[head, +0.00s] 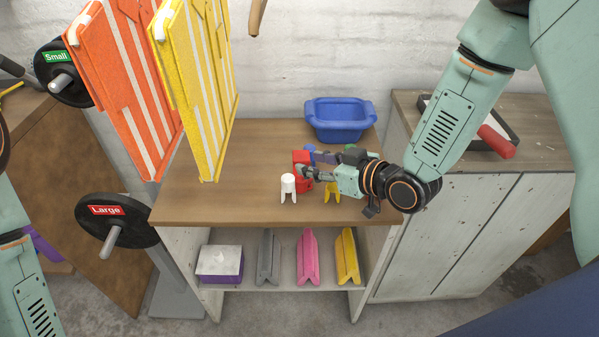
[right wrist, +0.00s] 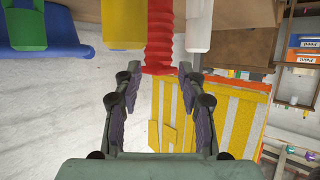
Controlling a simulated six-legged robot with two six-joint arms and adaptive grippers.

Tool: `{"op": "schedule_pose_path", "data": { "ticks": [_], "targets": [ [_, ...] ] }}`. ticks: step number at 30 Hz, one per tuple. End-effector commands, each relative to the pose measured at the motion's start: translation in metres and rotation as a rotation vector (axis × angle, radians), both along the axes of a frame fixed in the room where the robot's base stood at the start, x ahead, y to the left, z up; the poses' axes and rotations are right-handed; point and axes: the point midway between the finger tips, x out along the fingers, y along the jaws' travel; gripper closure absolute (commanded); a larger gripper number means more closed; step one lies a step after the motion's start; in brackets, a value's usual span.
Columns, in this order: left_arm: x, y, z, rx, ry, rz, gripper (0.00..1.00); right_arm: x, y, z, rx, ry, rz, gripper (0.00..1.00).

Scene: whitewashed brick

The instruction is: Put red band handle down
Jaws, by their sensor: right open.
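The red band handle (head: 303,184) stands on the wooden tabletop, partly hidden by my right gripper (head: 308,165). In the right wrist view the red handle (right wrist: 158,35) shows as a ribbed grip. Its lower end is level with the fingertips of my right gripper (right wrist: 160,70). The two fingers are spread wide, one on each side, with a visible gap to the red handle. The jaws hold nothing. My left gripper is out of view; only part of my left arm shows at the lower left of the head view.
A white handle (head: 288,186) stands just left of the red one, a yellow handle (head: 332,192) just right. A blue basin (head: 339,118) sits behind. Orange (head: 125,85) and yellow (head: 196,80) boards rise at the left. The tabletop's left front (head: 215,205) is clear.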

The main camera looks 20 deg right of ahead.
Motion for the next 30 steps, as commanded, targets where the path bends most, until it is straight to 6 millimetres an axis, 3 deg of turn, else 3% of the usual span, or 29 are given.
{"op": "schedule_pose_path", "data": {
  "ticks": [12,22,30],
  "targets": [
    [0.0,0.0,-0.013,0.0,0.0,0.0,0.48,0.036,0.021,-0.02,-0.001,0.001,0.001,0.59],
    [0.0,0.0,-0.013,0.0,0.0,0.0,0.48,0.041,0.024,-0.02,0.002,0.002,-0.001,0.59],
    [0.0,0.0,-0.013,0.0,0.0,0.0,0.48,0.04,0.024,-0.02,0.002,0.002,-0.001,0.82]
  ]
}}
